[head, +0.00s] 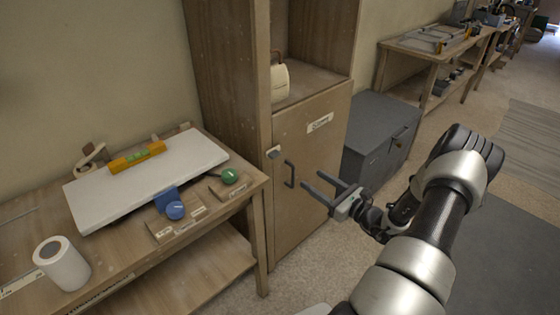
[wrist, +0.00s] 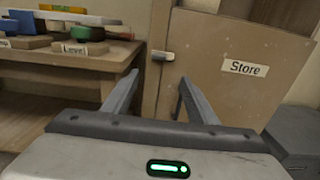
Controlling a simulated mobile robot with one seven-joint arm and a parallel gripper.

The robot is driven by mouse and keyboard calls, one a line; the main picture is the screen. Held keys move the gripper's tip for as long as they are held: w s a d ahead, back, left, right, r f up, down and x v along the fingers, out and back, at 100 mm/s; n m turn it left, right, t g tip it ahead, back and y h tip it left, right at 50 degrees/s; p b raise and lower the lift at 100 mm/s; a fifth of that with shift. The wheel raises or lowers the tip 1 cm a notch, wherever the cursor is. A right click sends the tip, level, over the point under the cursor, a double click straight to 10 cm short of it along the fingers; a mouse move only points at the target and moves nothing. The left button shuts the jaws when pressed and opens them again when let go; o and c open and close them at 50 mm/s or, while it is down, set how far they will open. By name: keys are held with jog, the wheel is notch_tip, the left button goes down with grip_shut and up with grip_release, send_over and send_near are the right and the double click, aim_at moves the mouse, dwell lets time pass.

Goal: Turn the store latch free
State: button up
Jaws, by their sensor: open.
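The store door (head: 318,165) is a wooden cupboard door with a "Store" label (head: 320,123); it looks shut. The latch (head: 274,153) is a small dark and pale piece at the door's left edge, near its top. In the wrist view the latch (wrist: 163,56) lies across the gap between door and frame, just beyond the fingertips.
A workbench (head: 254,180) stands left of the cupboard. It carries a white board (head: 110,188), a blue knob (head: 175,210), a green knob (head: 230,176) and a white roll (head: 62,264). A grey cabinet (head: 372,128) stands right of the door. A cream object (head: 279,82) sits on the open shelf above.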

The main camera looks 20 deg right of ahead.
aim_at(277, 156)
jog(key=x, duration=1.6)
jog(key=shift+w+a, duration=0.2)
jog(key=shift+w, duration=0.15)
jog(key=c, duration=1.1)
